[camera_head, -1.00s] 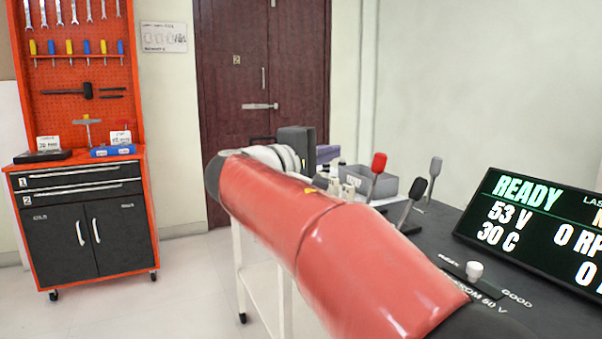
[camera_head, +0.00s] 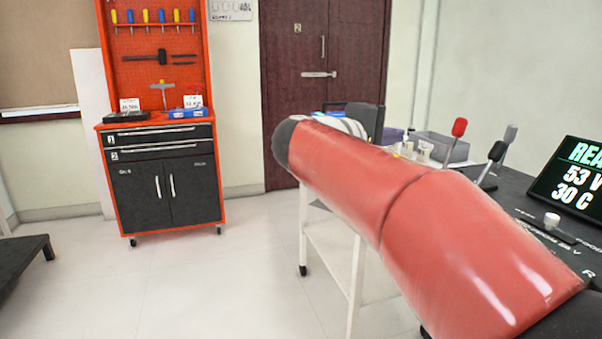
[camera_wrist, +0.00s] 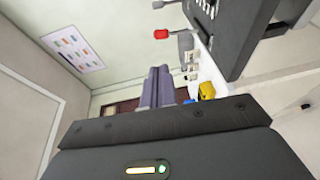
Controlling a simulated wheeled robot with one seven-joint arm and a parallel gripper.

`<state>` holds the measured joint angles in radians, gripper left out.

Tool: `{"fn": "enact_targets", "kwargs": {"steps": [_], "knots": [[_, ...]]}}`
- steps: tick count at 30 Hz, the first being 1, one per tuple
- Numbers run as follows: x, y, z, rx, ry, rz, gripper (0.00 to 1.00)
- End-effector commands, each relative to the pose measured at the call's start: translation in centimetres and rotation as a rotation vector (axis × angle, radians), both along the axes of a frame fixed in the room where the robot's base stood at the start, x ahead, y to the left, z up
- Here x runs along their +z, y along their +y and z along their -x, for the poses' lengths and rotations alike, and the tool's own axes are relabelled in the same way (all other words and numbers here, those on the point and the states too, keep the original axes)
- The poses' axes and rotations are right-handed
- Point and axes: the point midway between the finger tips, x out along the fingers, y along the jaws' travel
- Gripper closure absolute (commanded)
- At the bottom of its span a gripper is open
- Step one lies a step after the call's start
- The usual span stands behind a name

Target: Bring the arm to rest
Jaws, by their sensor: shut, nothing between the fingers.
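My arm's red links (camera_head: 400,210) stretch across the right half of the head view, from the lower right up to a dark rounded joint near the middle. My gripper (camera_wrist: 158,70) shows in the wrist view as two grey-purple fingers side by side, shut with nothing between them, beyond its dark body with a small lit strip. In the head view the arm's far end is largely hidden behind the red link, so the gripper is not clear there.
A dark bench with levers, including a red-knobbed one (camera_head: 459,128), a grey bin (camera_head: 440,146) and a display (camera_head: 575,185) stands right, close behind my arm. An orange tool cabinet (camera_head: 165,180) stands left. A dark low platform (camera_head: 25,258) is at far left. Floor between is clear.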

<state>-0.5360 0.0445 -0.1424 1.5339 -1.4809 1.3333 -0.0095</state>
Motion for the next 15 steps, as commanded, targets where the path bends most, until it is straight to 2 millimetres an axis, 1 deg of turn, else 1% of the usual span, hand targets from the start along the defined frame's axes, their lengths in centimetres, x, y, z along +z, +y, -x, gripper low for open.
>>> {"fn": "enact_targets", "kwargs": {"steps": [1,5,8,11,14,15], "knots": [[-0.7,-0.7,0.5,0.000,0.014,-0.029,1.00],[-2.8,-2.2,1.9,-0.001,0.055,-0.121,1.00],[-5.1,-3.5,3.6,-0.003,0.094,-0.216,1.00],[-7.8,-4.6,5.8,-0.004,0.132,-0.335,1.00],[-11.2,-5.5,8.8,-0.011,0.169,-0.485,1.00],[-12.8,-5.7,10.4,-0.016,0.182,-0.559,1.00]]}}
